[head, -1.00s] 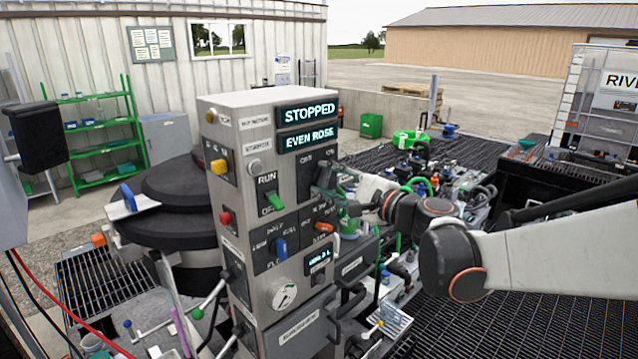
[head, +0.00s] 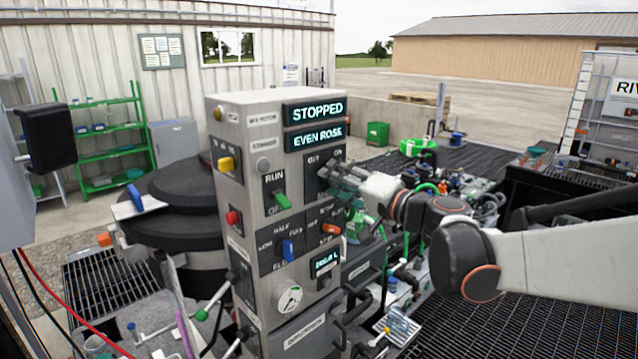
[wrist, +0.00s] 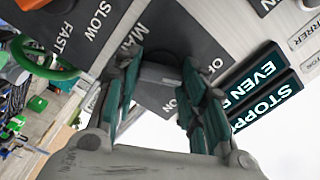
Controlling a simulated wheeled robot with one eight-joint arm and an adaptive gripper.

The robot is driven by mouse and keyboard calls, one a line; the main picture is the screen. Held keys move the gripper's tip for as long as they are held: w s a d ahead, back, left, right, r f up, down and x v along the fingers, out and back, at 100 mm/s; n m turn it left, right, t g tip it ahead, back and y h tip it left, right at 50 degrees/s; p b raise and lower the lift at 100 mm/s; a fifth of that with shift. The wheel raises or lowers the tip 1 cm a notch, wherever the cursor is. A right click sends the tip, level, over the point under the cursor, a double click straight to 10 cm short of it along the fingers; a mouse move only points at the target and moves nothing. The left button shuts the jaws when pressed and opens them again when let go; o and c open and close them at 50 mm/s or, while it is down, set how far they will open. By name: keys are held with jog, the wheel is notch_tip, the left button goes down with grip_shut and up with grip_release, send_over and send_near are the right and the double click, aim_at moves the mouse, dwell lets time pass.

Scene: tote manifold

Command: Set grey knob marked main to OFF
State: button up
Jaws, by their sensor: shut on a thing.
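The grey main knob (wrist: 160,75) shows in the wrist view between my fingers, on a dark plate whose lettering is partly covered. My gripper (wrist: 164,68) is shut on it, with a teal-padded finger on each side. In the head view my gripper (head: 330,174) reaches the upper right of the control cabinet (head: 262,105), at the plate (head: 313,168) with OFF at left and ON at right. The knob is hidden there by my fingers, so its exact setting cannot be told. The display (head: 314,110) above reads STOPPED.
A red button (head: 233,217) and yellow knob (head: 226,164) are on the side face. Hoses and fittings crowd the bench behind my gripper.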

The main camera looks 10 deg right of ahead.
jog(key=shift+f+n, duration=0.15)
jog(key=shift+n, duration=0.75)
jog(key=shift+s, duration=0.1)
jog(key=o, duration=1.1)
jog(key=shift+c, duration=0.2)
